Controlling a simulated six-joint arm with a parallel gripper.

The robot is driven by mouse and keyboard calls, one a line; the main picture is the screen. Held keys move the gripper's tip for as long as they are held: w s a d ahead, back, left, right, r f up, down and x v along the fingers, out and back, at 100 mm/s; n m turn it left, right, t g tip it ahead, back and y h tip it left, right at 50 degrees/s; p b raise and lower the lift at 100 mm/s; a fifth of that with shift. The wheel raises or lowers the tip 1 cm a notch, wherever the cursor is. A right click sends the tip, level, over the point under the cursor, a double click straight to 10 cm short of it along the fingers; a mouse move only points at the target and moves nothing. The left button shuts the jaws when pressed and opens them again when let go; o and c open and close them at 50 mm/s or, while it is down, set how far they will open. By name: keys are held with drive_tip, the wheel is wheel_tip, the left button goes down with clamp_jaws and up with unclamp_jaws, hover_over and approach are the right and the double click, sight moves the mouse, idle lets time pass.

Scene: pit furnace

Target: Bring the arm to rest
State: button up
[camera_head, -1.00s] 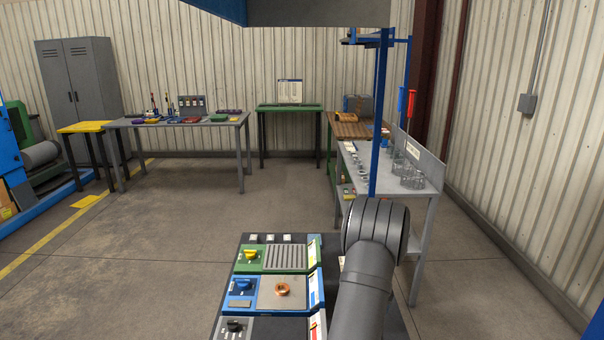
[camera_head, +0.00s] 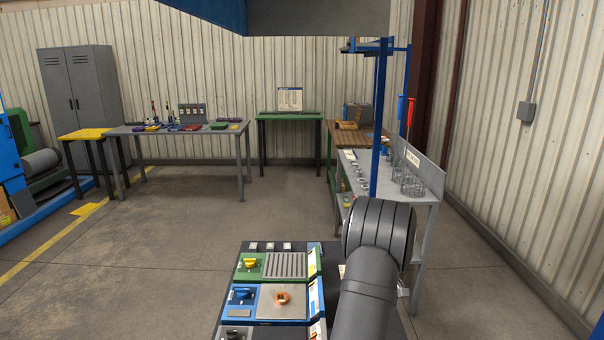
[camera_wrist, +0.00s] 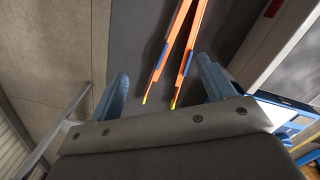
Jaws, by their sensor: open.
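My gripper (camera_wrist: 162,70) shows in the wrist view with its two blue-grey fingers spread wide apart. Nothing is held between them. Beyond the fingers, an orange pair of tongs (camera_wrist: 176,50) with blue bands and yellow tips lies on a dark grey surface (camera_wrist: 130,35). I cannot tell how far the fingertips are above it. In the head view my dark grey arm (camera_head: 372,250) stands at the right of the control bench, and the gripper is hidden there.
The bench at the front has a green panel (camera_head: 277,266) and a blue panel (camera_head: 252,314) with a copper-coloured ring (camera_head: 282,298). A grey table (camera_head: 427,194) with wire baskets (camera_head: 412,184) stands right, near a blue post (camera_head: 379,120).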

drive_tip(key=w+a+r+n+t+h, duration=0.2)
drive_tip(key=w+a+r+n, duration=0.4)
drive_tip(key=w+a+n, duration=0.3)
drive_tip(key=w+a+r+n+t+h, duration=0.3)
drive_tip(key=w+a+r+n, duration=0.3)
drive_tip(key=a, duration=0.8)
drive_tip(key=shift+w+a+r+n+t+h, duration=0.15)
drive_tip(key=shift+w+a+n+t+h, duration=0.25)
drive_tip(key=shift+w+n, duration=1.6)
drive_tip(key=shift+s+d+n, duration=0.15)
drive_tip(key=shift+s+n, duration=0.15)
drive_tip(key=shift+s, duration=0.15)
